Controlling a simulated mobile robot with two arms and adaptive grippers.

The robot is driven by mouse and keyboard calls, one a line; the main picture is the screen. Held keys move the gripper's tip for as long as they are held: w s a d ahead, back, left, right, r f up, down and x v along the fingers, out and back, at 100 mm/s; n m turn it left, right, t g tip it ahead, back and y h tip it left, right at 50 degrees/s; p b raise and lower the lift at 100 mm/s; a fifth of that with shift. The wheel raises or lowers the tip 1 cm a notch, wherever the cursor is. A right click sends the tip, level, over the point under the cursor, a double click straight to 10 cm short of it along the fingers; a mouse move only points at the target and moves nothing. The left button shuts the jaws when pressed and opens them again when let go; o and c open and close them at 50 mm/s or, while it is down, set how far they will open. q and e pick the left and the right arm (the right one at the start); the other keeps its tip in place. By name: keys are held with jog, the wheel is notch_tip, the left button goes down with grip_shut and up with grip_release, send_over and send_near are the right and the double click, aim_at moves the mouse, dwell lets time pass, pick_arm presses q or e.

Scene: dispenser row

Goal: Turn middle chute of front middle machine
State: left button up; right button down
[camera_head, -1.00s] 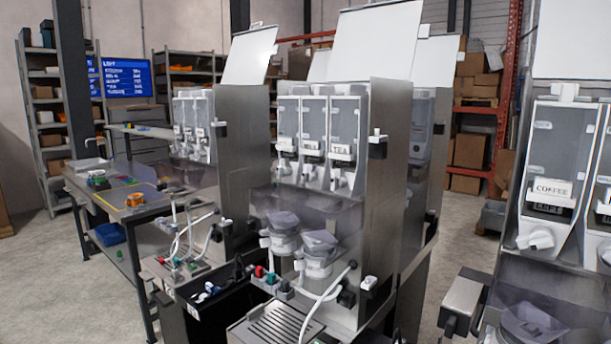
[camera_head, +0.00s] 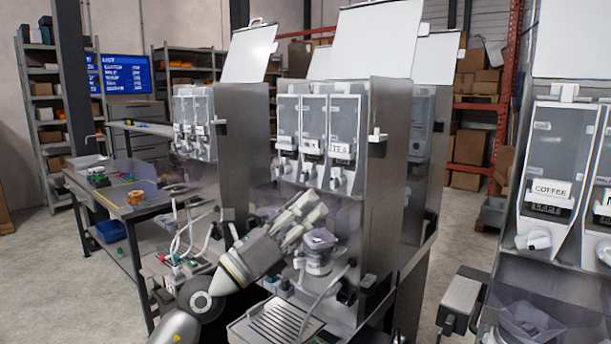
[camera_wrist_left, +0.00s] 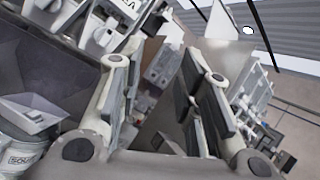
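The front middle machine (camera_head: 374,210) is a tall metal dispenser with three clear canisters side by side, the right one labelled TEA. Its middle chute (camera_head: 309,170) is white and sits under the middle canister. My left gripper (camera_head: 312,203) is just below the chutes, its fingers pointing up and to the right. It hides part of the machine's lower front. In the left wrist view the fingers (camera_wrist_left: 160,62) are spread with nothing held between them. White chute parts (camera_wrist_left: 105,35) show at upper left there. I cannot tell which chute they are. My right gripper is not in view.
A mixing bowl (camera_head: 319,252) sits under the chutes beside my gripper. A hose (camera_head: 325,295) and drip tray (camera_head: 272,325) are below. Another machine with a COFFEE label (camera_head: 552,188) stands at right. A workbench (camera_head: 130,205) is at left.

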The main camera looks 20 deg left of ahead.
pick_arm(q)
jog(key=w+a+r+m+g+y, duration=0.1)
jog(key=w+a+m+g+y, duration=0.1)
jog(key=w+a+m, duration=0.15)
jog(key=y, duration=0.5)
send_near(302, 174)
jog(key=shift+m, duration=0.55)
jog(key=p+x, duration=0.4)
jog(key=x, duration=0.5)
jog(key=shift+w+d, duration=0.1)
jog(key=shift+f+x, duration=0.2)
jog(key=shift+x, duration=0.7)
jog(key=shift+c, duration=0.2)
jog(key=c, duration=0.7)
jog(key=shift+o, duration=0.2)
jog(key=shift+n+p, duration=0.5)
jog(key=shift+n, duration=0.8)
